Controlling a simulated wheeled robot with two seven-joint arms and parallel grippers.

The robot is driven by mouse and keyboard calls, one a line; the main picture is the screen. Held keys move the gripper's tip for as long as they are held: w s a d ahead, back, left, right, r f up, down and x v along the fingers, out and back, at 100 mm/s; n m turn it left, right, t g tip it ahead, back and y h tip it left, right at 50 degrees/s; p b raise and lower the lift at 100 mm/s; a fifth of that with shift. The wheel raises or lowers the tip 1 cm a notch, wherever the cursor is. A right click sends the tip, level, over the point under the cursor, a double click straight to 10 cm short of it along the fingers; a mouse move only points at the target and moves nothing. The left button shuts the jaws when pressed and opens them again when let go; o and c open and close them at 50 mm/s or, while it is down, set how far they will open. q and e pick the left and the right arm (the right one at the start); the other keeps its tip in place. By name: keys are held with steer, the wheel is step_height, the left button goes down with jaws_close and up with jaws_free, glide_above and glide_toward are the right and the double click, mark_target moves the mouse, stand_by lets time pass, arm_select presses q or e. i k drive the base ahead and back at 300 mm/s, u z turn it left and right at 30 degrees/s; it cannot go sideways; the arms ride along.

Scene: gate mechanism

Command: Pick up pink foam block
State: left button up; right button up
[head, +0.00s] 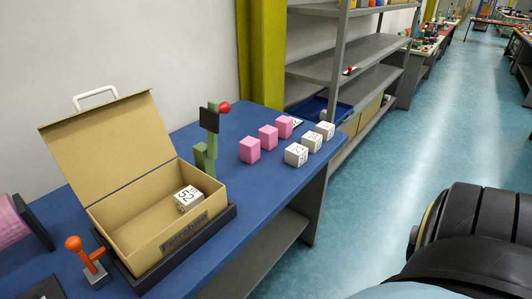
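Three pink foam blocks stand in a slanting row on the blue table (225,125): the near block (250,150), the middle block (268,138) and the far block (284,127). They stand apart from one another, with nothing touching their tops. Neither of my grippers shows in the head view.
White numbered cubes (297,154) stand right of the blocks, near the table edge. A green post with a red ball (224,107) stands left of them. An open cardboard box (118,219) holds a cube marked 52 (188,199). An orange-handled lever (84,259) stands front left.

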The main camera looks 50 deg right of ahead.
mark_target(249, 147)
steer(key=k, duration=0.15)
steer(key=z, duration=1.35)
steer(key=i, duration=0.5)
steer(key=z, duration=2)
steer(key=i, duration=1.35)
steer(key=u, duration=2.9)
